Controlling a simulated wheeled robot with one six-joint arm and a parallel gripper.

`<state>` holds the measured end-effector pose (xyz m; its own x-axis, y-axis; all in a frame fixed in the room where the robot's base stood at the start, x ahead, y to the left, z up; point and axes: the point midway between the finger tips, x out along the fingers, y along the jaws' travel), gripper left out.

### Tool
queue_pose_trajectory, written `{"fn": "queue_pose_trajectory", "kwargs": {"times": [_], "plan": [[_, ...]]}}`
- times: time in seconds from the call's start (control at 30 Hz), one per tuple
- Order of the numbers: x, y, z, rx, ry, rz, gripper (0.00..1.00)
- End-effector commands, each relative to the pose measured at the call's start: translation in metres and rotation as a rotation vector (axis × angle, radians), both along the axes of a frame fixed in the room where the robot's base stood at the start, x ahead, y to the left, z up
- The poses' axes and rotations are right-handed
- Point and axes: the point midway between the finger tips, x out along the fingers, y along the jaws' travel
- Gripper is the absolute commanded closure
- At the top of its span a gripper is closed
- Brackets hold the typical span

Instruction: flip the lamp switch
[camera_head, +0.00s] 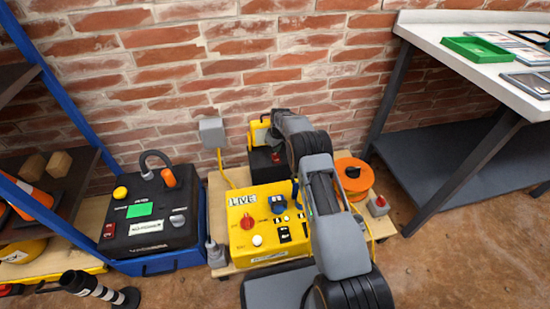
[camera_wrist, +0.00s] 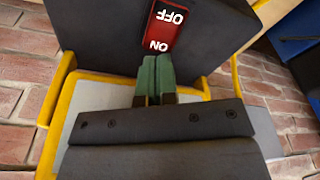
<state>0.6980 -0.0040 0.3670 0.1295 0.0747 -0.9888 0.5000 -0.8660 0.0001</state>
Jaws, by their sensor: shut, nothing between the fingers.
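The lamp switch (camera_wrist: 165,27) is a red rocker marked OFF and ON, upside down in the wrist view. It sits on a dark housing (camera_wrist: 215,45) with a yellow lamp frame (camera_wrist: 57,100) around a pale panel. In the head view the yellow-framed lamp (camera_head: 257,130) stands by the brick wall behind a yellow box, partly hidden by my arm. My gripper (camera_wrist: 157,62) is shut and empty, its green fingertips at the ON end of the rocker. I cannot tell whether they touch it. In the head view my arm hides the fingertips.
The yellow control box (camera_head: 240,250) marked LIVE stands in front of the lamp. An orange reel (camera_head: 353,178) is to its right. A black case (camera_head: 150,205) stands on the left. A white-topped workbench (camera_head: 470,55) is at right. Brown floor is open at the lower right.

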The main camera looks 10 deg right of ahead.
Motion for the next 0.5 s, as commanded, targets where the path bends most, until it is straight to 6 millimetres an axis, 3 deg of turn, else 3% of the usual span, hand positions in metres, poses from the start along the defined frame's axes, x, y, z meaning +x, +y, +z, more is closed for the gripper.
{"fn": "queue_pose_trajectory", "kwargs": {"times": [0.5], "plan": [[0.0,0.0,-0.0039,0.0,0.0,0.0,1.0]]}}
